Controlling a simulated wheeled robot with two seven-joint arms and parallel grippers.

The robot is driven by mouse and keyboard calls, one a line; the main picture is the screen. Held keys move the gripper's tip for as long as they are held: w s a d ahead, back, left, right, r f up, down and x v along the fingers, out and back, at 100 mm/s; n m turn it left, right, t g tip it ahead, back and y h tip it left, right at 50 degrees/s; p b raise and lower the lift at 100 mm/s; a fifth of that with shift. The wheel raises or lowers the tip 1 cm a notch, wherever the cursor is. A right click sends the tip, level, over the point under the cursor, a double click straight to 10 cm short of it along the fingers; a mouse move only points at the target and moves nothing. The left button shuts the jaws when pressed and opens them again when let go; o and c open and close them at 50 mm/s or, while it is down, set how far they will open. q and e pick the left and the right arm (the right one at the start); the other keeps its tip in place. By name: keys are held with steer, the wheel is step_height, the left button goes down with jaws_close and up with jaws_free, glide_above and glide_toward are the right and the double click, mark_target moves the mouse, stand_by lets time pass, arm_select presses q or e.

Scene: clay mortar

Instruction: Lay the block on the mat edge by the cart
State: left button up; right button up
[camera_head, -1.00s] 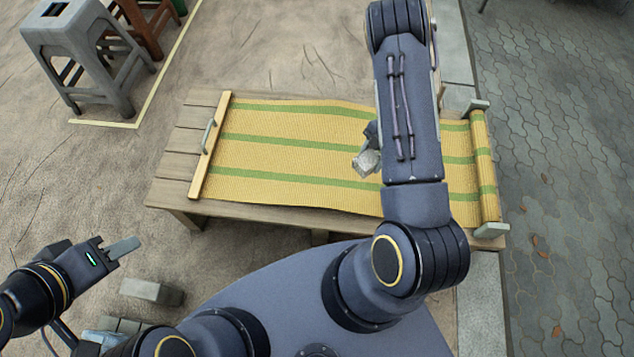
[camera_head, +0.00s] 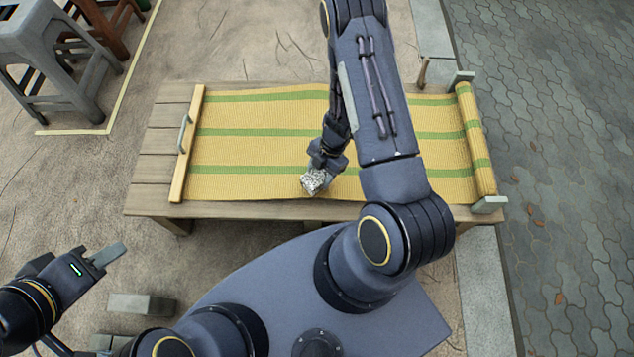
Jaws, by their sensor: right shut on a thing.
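My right gripper (camera_head: 317,172) reaches down over the near edge of the mat and is shut on a pale grey, rough block (camera_head: 314,182). The block is at the mat's near edge, left of my forearm; I cannot tell whether it touches the mat. The mat (camera_head: 255,152) is yellow with green stripes and lies on a wooden table. My forearm hides part of it. My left gripper (camera_head: 108,254) is at the lower left, away from the table; I cannot tell whether its jaws are apart. I cannot make out a cart.
A bar with a handle (camera_head: 186,140) lies along the mat's left end. The rolled right end (camera_head: 477,140) sits between grey brackets. Another grey block (camera_head: 141,304) lies low at the lower left. Stools (camera_head: 50,50) stand at the upper left. Bare planks (camera_head: 150,170) show left of the mat.

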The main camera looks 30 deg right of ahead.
mark_target(317, 182)
steer(key=shift+d+b+x, duration=0.15)
steer(key=shift+b+x, duration=0.25)
steer(key=shift+x, duration=0.6)
steer(key=shift+d+b+x, duration=0.15)
steer(key=shift+b+x, duration=0.2)
steer(key=shift+x, duration=0.65)
steer(key=shift+f, duration=0.2)
steer(key=shift+f, duration=0.15)
steer(key=o, duration=1.3)
